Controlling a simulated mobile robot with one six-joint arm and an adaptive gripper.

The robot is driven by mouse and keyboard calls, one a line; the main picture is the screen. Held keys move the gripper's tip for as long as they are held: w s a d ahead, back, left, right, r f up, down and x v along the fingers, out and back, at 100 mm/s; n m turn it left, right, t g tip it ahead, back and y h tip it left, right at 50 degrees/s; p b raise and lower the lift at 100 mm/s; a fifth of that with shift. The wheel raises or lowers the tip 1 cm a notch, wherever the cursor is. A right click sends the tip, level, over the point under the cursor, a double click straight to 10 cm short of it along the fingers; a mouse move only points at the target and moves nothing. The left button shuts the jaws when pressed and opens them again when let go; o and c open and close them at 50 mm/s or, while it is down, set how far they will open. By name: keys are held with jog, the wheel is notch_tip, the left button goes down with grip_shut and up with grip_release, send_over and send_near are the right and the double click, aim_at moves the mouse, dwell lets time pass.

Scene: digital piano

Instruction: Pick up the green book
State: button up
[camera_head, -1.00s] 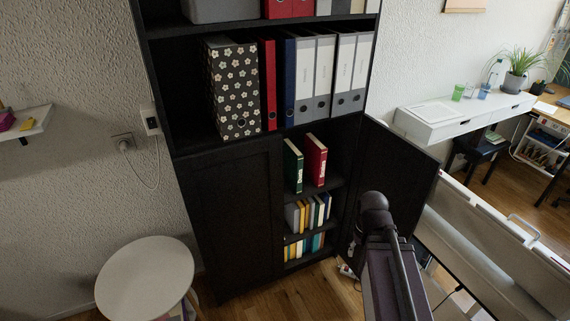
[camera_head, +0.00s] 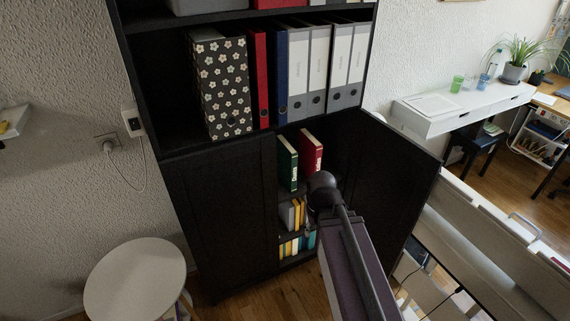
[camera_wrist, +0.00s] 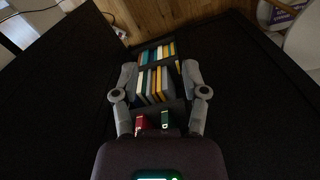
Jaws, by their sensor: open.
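The green book (camera_head: 288,163) stands upright on the upper shelf inside the cabinet's open lower right section, left of a red book (camera_head: 311,152). In the wrist view the shelf appears upside down, with the green book (camera_wrist: 165,119) low in the middle, right of the red book (camera_wrist: 142,124). My gripper (camera_wrist: 160,70) is open and empty, its fingers spread to either side of the view of the shelves. Both books appear between the fingers' lower parts, apart from them. In the head view my arm reaches towards the cabinet, and the gripper itself is hidden.
Lower shelves hold several smaller books (camera_wrist: 152,84). The dark cabinet's right door (camera_head: 392,195) stands open beside my arm; its left door (camera_head: 222,220) is shut. Binders and a flowered box (camera_head: 222,85) stand above. A round white table (camera_head: 136,278) is at left.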

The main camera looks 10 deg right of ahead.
jog(key=shift+o, duration=0.2)
jog(key=shift+a, duration=0.15)
jog(key=o, duration=0.3)
jog(key=w+a+f+n+t+y+b, duration=0.3)
jog(key=w+f+t+y+b, duration=0.1)
jog(key=w+b, duration=0.4)
jog(key=w+a+f+n+t+y+b, duration=0.2)
jog(key=w+a+f+t+y+b, duration=0.15)
jog(key=w+b, duration=0.4)
jog(key=w+d+t+b, duration=0.3)
jog(key=w+b, duration=0.1)
jog(key=w, duration=0.1)
jog(key=w+d+f+t+h+b, duration=0.1)
jog(key=w+d+t+b, duration=0.2)
jog(key=w, duration=0.3)
jog(key=w+d+m+t+b, duration=0.1)
jog(key=w+d+t+b, duration=0.2)
jog(key=w+d+b, duration=0.1)
jog(key=shift+w+f+t+h+b, duration=0.15)
jog(key=shift+w+h+b, duration=0.1)
jog(key=shift+w, duration=0.3)
jog(key=shift+w+f+t+h+b, duration=0.1)
jog(key=shift+w+b, duration=0.15)
jog(key=shift+w, duration=0.25)
jog(key=shift+r, duration=0.1)
